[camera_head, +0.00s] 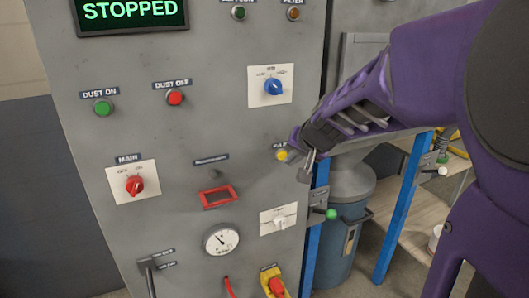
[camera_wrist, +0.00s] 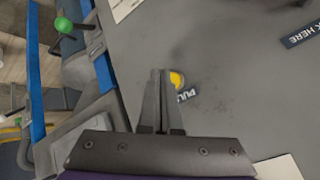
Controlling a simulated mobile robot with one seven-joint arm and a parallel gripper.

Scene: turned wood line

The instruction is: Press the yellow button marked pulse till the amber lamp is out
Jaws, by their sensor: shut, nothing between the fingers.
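The yellow button (camera_head: 281,155) is on the grey cabinet's right side, below the blue knob. Its label is partly hidden by my gripper. In the wrist view the yellow button (camera_wrist: 177,79) shows just right of my fingertips, partly covered by them, above a label of which "PUL" can be read. My gripper (camera_head: 306,172) is shut and empty, close to the button on its right and slightly below. I cannot tell whether the fingertips touch the panel. The amber lamp (camera_head: 293,13), labelled FILTER, is at the cabinet's top right; it looks dull amber, and I cannot tell whether it is lit.
A screen (camera_head: 130,12) reads STOPPED. The blue knob (camera_head: 273,87), red main switch (camera_head: 134,185), gauge (camera_head: 221,240) and a white-plated switch (camera_head: 280,220) surround the button. A green-knobbed lever (camera_head: 331,214) and blue post (camera_head: 403,205) stand right of the cabinet.

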